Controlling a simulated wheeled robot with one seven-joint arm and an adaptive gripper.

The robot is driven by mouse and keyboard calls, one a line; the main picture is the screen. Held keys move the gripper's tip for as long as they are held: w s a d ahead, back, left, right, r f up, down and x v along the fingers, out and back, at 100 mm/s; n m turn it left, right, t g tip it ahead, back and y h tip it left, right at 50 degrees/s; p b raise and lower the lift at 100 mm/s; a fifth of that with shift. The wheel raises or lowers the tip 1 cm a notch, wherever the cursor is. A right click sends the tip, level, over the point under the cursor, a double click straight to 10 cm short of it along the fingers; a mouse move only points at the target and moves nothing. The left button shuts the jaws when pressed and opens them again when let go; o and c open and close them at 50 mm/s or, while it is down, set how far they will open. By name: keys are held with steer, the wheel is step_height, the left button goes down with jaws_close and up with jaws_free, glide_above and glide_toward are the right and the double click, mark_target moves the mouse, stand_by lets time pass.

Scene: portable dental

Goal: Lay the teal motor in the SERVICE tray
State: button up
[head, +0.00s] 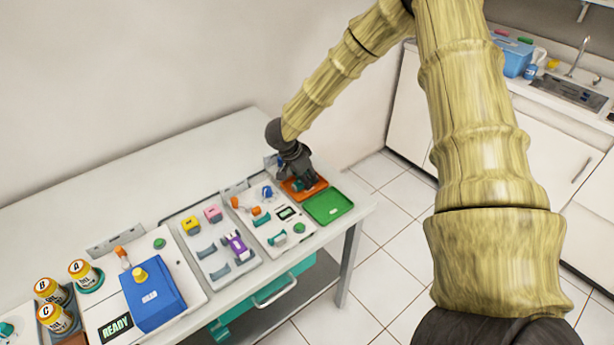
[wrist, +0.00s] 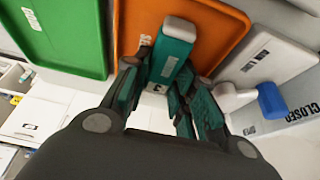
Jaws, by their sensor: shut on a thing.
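My gripper (head: 300,176) is at the far right end of the table, right over the orange tray (head: 289,186). In the wrist view my gripper (wrist: 166,75) is shut on the teal motor (wrist: 173,52), a teal block with a grey end and a pale label. The motor lies across the view of the orange tray (wrist: 128,58). I cannot tell whether it touches the tray floor. The green tray (head: 328,206) beside it is empty; it also shows in the wrist view (wrist: 68,35). I cannot read a SERVICE label on either tray.
White panels with small coloured parts (head: 238,245) lie left of the trays. A blue box (head: 152,296) and several orange-and-white canisters (head: 82,272) stand at the lower left. A grey panel with a blue-tipped lever (wrist: 270,98) and a CLOSED label is close to my gripper.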

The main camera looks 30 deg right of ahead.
steer(key=o, duration=1.1)
steer(key=v, duration=1.2)
